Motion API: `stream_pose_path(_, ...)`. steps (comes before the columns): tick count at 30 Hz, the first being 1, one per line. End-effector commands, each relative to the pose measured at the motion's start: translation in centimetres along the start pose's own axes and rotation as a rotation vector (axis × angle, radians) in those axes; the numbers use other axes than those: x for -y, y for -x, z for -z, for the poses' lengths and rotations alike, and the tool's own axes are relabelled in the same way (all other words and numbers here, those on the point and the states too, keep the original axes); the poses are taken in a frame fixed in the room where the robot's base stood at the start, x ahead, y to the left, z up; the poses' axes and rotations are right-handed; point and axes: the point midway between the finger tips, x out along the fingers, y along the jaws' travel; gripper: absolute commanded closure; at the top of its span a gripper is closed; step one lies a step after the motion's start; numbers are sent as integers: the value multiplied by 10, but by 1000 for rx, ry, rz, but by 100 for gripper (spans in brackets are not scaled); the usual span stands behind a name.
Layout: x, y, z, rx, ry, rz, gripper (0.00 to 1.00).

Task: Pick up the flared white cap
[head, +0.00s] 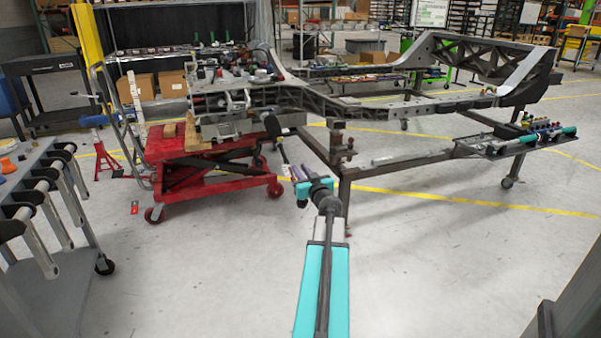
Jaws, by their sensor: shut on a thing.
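I cannot pick out the flared white cap for sure, neither in the jaws nor on the chassis.
The chassis frame (400,105) spans the back on a steel stand. The red lift table (185,145) stands under its left end. A grey cart (45,200) with rollers is at the left. A tray (500,145) with small parts is at the right. The front floor is clear.

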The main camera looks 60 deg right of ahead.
Motion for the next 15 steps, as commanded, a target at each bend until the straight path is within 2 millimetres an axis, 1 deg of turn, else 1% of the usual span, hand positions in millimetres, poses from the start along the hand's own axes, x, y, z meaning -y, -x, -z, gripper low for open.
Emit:
stream_pose_path(1,1,10,0,1,-1,-1,100)
stream_pose_path(8,1,41,0,1,-1,-2,100)
stream_pose_path(15,1,78,1,1,-1,-2,100)
